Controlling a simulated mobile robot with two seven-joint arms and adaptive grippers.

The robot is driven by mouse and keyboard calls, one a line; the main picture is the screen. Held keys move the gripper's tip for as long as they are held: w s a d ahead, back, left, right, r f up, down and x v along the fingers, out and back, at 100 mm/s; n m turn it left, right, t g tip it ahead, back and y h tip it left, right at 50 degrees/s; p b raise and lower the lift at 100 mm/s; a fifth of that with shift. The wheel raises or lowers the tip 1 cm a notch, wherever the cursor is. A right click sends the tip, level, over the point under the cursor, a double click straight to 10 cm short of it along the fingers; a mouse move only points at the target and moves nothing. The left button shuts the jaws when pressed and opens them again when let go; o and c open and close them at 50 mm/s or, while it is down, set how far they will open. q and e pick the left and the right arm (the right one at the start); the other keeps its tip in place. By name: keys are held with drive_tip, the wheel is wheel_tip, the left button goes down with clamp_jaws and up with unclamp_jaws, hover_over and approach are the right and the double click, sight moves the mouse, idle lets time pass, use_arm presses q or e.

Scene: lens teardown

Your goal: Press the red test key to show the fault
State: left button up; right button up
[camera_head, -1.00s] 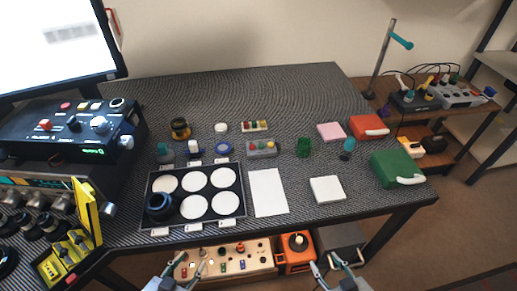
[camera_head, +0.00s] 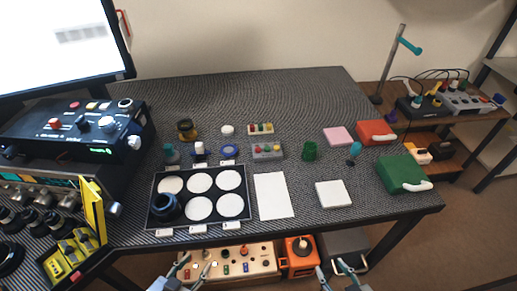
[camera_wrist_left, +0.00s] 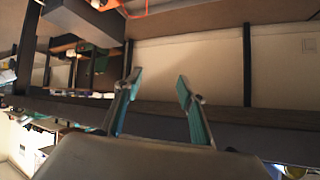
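Several red keys show in the head view, and I cannot tell which is the test key. A small grey box (camera_head: 267,151) with coloured buttons, one of them red, lies mid-table. A pale strip (camera_head: 260,129) with coloured buttons lies behind it. A dark console (camera_head: 75,135) at the left carries a red knob (camera_head: 54,123) and a red button (camera_head: 74,105). My left gripper (camera_head: 196,264) is open and empty at the table's front, below the tray; its parted fingers also show in the left wrist view (camera_wrist_left: 160,88). My right gripper (camera_head: 332,268) is open and empty, further right.
A black tray (camera_head: 155,187) with white discs and a dark lens part stands at the table's centre left. A white sheet (camera_head: 273,196), white block (camera_head: 333,194), green case (camera_head: 401,173) and red case (camera_head: 373,132) lie to its right. The table's back is clear.

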use_arm(q)
clamp_jaws()
idle(1.2)
